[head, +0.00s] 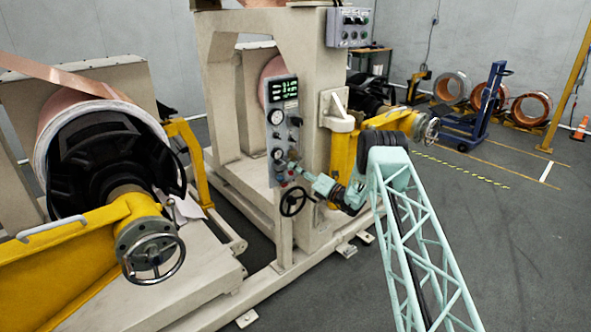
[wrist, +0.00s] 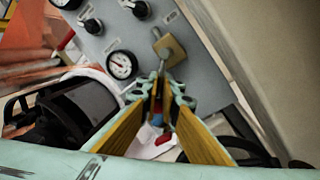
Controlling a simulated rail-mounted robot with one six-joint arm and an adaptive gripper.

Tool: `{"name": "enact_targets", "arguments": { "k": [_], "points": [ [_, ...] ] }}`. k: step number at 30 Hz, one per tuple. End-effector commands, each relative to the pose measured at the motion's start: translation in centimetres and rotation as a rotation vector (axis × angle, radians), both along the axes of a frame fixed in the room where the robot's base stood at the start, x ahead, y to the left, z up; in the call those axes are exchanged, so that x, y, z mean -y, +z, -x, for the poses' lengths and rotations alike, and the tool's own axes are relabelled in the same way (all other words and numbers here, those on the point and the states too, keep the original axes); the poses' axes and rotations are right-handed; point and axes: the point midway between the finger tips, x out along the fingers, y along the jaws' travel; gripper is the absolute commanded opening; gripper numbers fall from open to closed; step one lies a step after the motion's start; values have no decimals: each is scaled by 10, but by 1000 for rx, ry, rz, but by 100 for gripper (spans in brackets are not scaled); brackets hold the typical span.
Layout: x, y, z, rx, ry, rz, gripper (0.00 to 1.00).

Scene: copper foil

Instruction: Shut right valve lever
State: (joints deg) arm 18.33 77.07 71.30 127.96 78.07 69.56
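The right valve (wrist: 172,50) is a brass block with a grey stem on the panel in the wrist view, just beyond my fingertips. Its grey lever seems to run down toward the fingertips; its end is hard to make out, and contact cannot be told. My gripper (wrist: 162,88) has its two yellow-padded fingers a small gap apart, with blue and red parts of the panel showing between them. In the head view my gripper (head: 298,168) is at the lower right of the control panel (head: 283,112). A red-handled lever (wrist: 66,40) shows at the left in the wrist view.
A gauge (wrist: 122,65) and black knobs are close to the fingers. A black handwheel (head: 293,202) sits just below my gripper. The beige machine frame (head: 315,105) stands right of the panel. A copper coil (head: 70,103) is at the left; open floor lies right.

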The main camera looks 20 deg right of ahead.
Motion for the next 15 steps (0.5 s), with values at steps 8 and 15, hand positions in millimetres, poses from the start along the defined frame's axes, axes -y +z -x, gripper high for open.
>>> {"name": "enact_targets", "arguments": {
  "k": [8,15],
  "points": [
    [-2,-3,1,-4,2,1,17],
    [-1,-1,1,-2,2,0,17]
  ]
}}
